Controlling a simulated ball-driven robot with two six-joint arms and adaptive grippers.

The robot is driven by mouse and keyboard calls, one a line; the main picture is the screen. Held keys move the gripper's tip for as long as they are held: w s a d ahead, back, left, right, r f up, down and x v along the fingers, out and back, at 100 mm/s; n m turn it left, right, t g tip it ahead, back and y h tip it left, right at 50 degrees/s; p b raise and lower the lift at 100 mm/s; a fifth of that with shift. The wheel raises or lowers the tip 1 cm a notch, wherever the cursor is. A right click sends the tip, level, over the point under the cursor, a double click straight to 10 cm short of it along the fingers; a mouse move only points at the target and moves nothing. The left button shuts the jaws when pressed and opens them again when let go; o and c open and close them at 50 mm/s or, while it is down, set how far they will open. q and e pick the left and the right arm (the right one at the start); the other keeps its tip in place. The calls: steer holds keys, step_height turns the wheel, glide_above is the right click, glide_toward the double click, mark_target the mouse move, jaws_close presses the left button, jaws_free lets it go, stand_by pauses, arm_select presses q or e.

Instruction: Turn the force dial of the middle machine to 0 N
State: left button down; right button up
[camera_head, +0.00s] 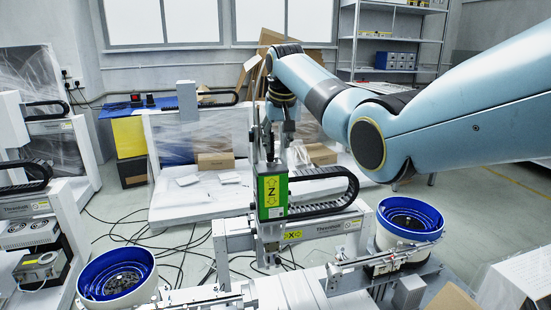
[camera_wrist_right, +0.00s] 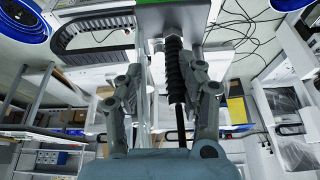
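The middle machine (camera_head: 330,226) is a gantry with a green Z-axis box carrying a yellow Z label (camera_head: 271,191). My right gripper (camera_head: 270,140) points down just above the top of this box, its arm coming in from the right. In the right wrist view my right gripper (camera_wrist_right: 165,78) has its two fingers spread apart. A black ribbed sleeve with a thin rod (camera_wrist_right: 178,72) shows between them, closer to the right finger; I cannot tell whether they touch. The force dial and its reading cannot be made out in either view. My left gripper is not in view.
Blue-rimmed bowl feeders stand at the lower left (camera_head: 117,275) and right (camera_head: 409,220) of the middle machine. A black cable chain (camera_head: 335,190) curves right of the Z box. Another machine (camera_head: 40,205) stands at the left. Loose cables lie on the floor.

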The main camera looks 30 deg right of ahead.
mark_target(276, 157)
steer(key=b+x, duration=0.2)
steer(key=x, duration=0.3)
steer(key=shift+r, duration=0.1)
steer(key=shift+c, duration=0.4)
jaws_close()
